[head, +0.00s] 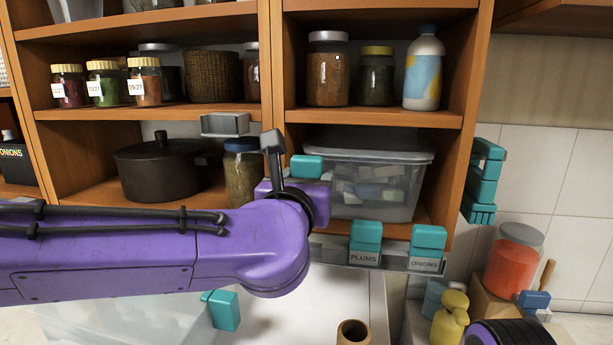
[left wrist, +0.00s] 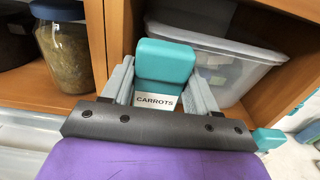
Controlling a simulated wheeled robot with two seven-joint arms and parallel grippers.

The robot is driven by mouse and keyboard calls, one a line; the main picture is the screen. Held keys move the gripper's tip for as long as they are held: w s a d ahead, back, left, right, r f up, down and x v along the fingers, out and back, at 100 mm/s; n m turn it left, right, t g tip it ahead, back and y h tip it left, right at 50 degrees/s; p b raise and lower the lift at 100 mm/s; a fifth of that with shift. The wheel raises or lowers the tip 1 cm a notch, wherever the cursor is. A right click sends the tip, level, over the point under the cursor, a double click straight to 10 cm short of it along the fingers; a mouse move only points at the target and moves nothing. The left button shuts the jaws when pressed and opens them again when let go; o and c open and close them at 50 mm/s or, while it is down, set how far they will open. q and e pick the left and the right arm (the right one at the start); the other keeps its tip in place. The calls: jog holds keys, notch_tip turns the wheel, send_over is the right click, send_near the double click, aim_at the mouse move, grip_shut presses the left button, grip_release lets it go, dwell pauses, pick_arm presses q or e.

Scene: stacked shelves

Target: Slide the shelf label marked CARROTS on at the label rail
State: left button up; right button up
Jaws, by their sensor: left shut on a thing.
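My left gripper (head: 293,170) is shut on a teal-topped shelf label, the CARROTS label (head: 307,166), in front of the right-hand cabinet bay. In the left wrist view the CARROTS label (left wrist: 156,100) sits upright between the two grey fingers of my left gripper (left wrist: 160,85), its text facing the camera. The grey label rail (head: 396,261) runs along the lower shelf edge and carries a PLUMS label (head: 364,243) and an ONIONS label (head: 427,249). My purple wrist hides the rail's left part in the head view.
A clear lidded bin (head: 388,185) stands behind the held label, with a jar (head: 243,178) to its left. More teal pieces (head: 483,182) hang at the cabinet's right side. A cardboard tube (head: 354,333) and yellow bottle (head: 451,318) stand below.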

pick_arm(q)
jog(key=shift+s, duration=0.15)
jog(key=shift+g, duration=0.4)
notch_tip(320, 180, down, 6)
jog(key=b, duration=0.5)
jog(key=shift+s+f+b, duration=0.1)
jog(key=shift+f+b, duration=0.05)
jog(key=shift+b, duration=0.15)
jog(key=shift+b, duration=0.45)
dwell(0.8)
jog(key=shift+f+b, duration=2)
jog(key=shift+b, duration=0.35)
